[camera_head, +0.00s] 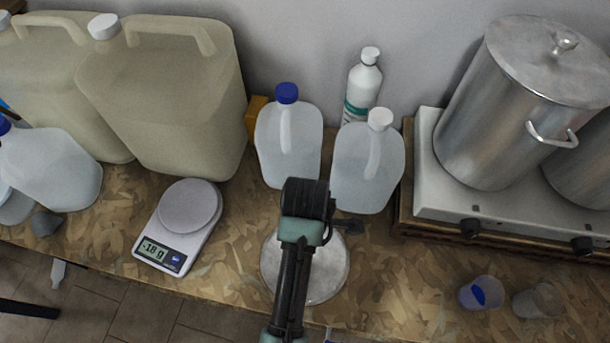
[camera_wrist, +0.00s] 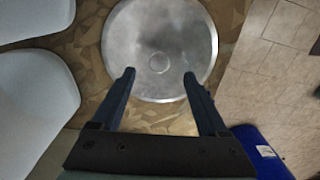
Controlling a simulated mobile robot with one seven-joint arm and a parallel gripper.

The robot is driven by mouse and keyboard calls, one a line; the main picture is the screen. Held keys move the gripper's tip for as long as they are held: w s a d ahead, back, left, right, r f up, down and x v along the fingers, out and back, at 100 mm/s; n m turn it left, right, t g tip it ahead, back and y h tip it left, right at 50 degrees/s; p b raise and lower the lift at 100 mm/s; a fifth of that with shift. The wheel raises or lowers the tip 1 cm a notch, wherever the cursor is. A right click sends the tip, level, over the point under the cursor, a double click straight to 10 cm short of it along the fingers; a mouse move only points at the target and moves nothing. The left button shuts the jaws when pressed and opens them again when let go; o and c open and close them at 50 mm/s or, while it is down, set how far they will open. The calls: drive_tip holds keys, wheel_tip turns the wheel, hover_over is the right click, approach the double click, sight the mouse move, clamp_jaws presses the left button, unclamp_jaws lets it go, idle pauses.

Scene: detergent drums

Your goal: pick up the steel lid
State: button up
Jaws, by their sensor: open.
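A round steel lid (camera_head: 335,272) lies flat on the chipboard table, partly hidden under my arm in the head view. In the wrist view, the lid (camera_wrist: 160,25) shows as a grey disc with a small round feature, perhaps a knob, at its middle. My gripper (camera_wrist: 159,75) is open and empty above the lid, its fingertips on either side of this middle feature in the picture. The height gap cannot be judged. Another steel lid (camera_head: 525,60) with a knob sits on the tall pot (camera_head: 490,125) at the right.
Two clear jugs (camera_head: 288,145) (camera_head: 367,170) stand just behind the lid. A scale (camera_head: 178,225) is to the left, with large beige canisters (camera_head: 175,95) behind it. A hotplate (camera_head: 430,170) and two cups (camera_head: 482,293) (camera_head: 540,300) are to the right. The table's front edge is close to the lid.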

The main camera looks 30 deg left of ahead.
drive_tip(key=shift+s+f, duration=0.15)
drive_tip(key=shift+f, duration=0.1)
drive_tip(key=shift+a+f+p, duration=0.1)
drive_tip(key=shift+f+p, duration=0.7)
drive_tip(key=shift+f, duration=1.5)
drive_tip(key=shift+w, duration=0.2)
clamp_jaws()
